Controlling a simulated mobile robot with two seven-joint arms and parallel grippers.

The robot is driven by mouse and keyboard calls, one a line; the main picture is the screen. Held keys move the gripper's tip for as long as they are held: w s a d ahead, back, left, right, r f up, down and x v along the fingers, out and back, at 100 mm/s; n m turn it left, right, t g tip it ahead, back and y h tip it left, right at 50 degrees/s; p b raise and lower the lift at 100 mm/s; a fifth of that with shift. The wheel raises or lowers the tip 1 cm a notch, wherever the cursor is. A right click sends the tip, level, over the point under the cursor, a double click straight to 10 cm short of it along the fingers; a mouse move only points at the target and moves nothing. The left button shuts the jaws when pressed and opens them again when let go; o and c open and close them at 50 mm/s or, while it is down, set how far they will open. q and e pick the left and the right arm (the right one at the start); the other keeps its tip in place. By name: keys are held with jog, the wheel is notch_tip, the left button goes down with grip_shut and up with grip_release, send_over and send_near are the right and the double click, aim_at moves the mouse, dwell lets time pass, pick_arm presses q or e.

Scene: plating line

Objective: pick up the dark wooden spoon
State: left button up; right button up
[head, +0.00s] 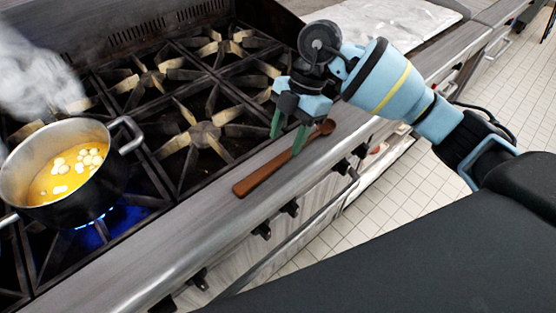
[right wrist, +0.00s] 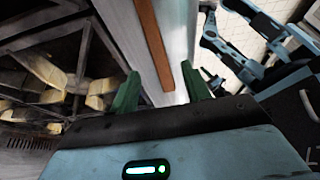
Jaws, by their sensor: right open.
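The dark wooden spoon (head: 272,171) lies on the steel front ledge of the stove, its bowl at the upper right and its handle end at the lower left. My right gripper (head: 289,138) is open above the spoon, near its bowl end, with its green fingers pointing down. In the right wrist view the spoon (right wrist: 153,45) runs between the two fingers of the gripper (right wrist: 160,90), and nothing is clamped. I cannot tell whether the fingers touch the ledge. My left gripper is not in view.
A steaming pot (head: 65,170) of orange soup with white pieces stands on a lit blue flame at the left. Black burner grates (head: 205,135) lie beside the ledge (head: 190,215). Control knobs (head: 290,208) line the stove front. A white cutting board (head: 385,20) is at the back.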

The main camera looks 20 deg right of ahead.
aim_at(278, 160)
jog(key=shift+x, duration=2.6)
jog(key=shift+c, duration=0.2)
grip_shut()
